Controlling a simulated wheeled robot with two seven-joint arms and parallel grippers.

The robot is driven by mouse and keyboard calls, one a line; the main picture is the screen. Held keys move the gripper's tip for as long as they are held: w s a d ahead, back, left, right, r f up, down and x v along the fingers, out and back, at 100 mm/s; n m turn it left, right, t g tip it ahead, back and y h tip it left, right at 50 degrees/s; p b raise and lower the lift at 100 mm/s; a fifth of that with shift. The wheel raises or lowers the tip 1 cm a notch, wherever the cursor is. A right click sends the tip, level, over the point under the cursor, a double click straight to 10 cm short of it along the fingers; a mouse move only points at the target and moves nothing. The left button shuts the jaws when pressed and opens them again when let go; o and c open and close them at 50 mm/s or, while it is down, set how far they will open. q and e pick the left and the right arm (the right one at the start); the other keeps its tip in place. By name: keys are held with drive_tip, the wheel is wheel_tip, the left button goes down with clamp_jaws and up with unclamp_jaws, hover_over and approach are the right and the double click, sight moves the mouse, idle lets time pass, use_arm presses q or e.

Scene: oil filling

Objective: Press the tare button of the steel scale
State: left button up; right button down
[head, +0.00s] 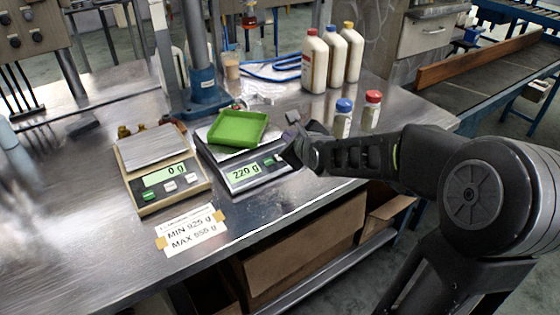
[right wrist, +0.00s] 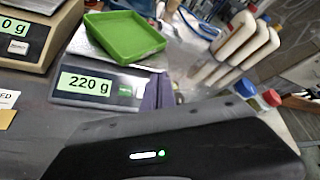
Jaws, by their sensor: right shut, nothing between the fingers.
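The steel scale (head: 262,180) stands on the metal bench, bearing a green tray (head: 240,128). Its display (head: 243,173) reads 220 g, as it also does in the right wrist view (right wrist: 85,84). A small green button (right wrist: 125,91) sits just right of the display; in the head view it is partly hard to make out beside my fingers. My right gripper (head: 287,158) is shut and empty at the right end of the scale's front panel, close to the buttons. I cannot tell whether the fingertips touch the panel. My left gripper is not in view.
A beige scale (head: 140,202) reading 0 g stands to the left. A taped label (head: 190,232) lies in front of it. Two small capped jars (head: 343,118) stand behind my right gripper, and white bottles (head: 315,62) stand farther back. The front left bench is clear.

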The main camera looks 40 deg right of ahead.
drive_tip(key=shift+w+f+b, duration=0.35)
drive_tip(key=shift+f+b, duration=0.45)
drive_tip(key=shift+f, duration=0.15)
drive_tip(key=shift+w+f+b, duration=0.3)
drive_tip(key=shift+f+b, duration=0.5)
drive_tip(key=shift+f, duration=0.2)
drive_tip(key=shift+w+f+b, duration=0.35)
drive_tip(key=shift+f+b, duration=0.45)
drive_tip(key=shift+f, duration=0.15)
drive_tip(key=shift+w+f+b, duration=0.15)
drive_tip(key=shift+f+b, duration=0.2)
drive_tip(key=shift+b, duration=0.15)
drive_tip(key=shift+w+f+b, duration=0.1)
drive_tip(key=shift+f+b, duration=0.35)
drive_tip(key=shift+b, duration=0.05)
drive_tip(key=shift+r, duration=0.1)
idle(0.4)
drive_tip(key=shift+s+r, duration=0.25)
drive_tip(key=shift+r, duration=0.45)
drive_tip(key=shift+r, duration=0.1)
drive_tip(key=shift+s+r+p, duration=0.25)
drive_tip(key=shift+s+r, duration=0.05)
drive_tip(key=shift+r, duration=0.45)
drive_tip(key=shift+s+r+p, duration=0.25)
drive_tip(key=shift+r, duration=0.55)
drive_tip(key=shift+s+r+p, duration=0.25)
drive_tip(key=shift+s+r, duration=0.05)
drive_tip(key=shift+r, duration=0.45)
